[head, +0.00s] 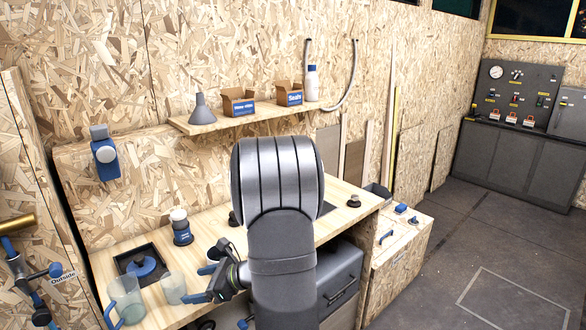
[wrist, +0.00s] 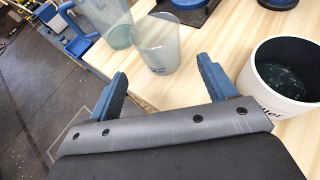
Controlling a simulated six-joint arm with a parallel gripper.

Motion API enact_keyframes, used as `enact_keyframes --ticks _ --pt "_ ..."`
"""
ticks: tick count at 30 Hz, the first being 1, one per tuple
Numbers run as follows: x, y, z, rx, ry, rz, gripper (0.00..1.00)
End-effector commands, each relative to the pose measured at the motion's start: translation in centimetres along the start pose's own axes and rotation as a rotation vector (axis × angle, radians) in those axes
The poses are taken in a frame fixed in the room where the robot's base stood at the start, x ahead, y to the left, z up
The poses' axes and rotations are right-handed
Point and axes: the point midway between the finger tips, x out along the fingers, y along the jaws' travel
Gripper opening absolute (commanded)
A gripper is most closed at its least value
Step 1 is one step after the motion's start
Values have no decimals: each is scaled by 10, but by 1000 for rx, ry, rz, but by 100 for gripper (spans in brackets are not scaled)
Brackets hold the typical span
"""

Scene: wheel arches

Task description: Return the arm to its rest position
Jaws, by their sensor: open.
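My gripper (head: 215,281) is at the front left edge of the wooden workbench (head: 210,231) in the head view, below my large grey arm link. In the wrist view my gripper (wrist: 163,88) has its two blue fingers spread apart, with nothing between them. A clear beaker (wrist: 157,45) stands on the bench just beyond the fingers. A white tub (wrist: 280,78) with dark liquid inside stands close to the right finger. My arm hides part of the bench in the head view.
A clear jug (head: 126,299) stands at the bench's left front, with a black tray (head: 157,250) behind it. A shelf (head: 236,121) holds boxes and a funnel. The floor at right is clear.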

Motion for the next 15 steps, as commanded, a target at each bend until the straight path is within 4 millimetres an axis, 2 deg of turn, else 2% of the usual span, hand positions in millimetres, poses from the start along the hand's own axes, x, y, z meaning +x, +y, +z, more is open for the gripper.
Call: enact_keyframes --ticks 1,12,13,15 --pt "11 1 0 -1 0 5 77" --pt "84 1 -1 -1 0 3 77" --pt "88 1 -2 0 1 4 77" --pt "81 -1 8 -5 -2 -2 77"
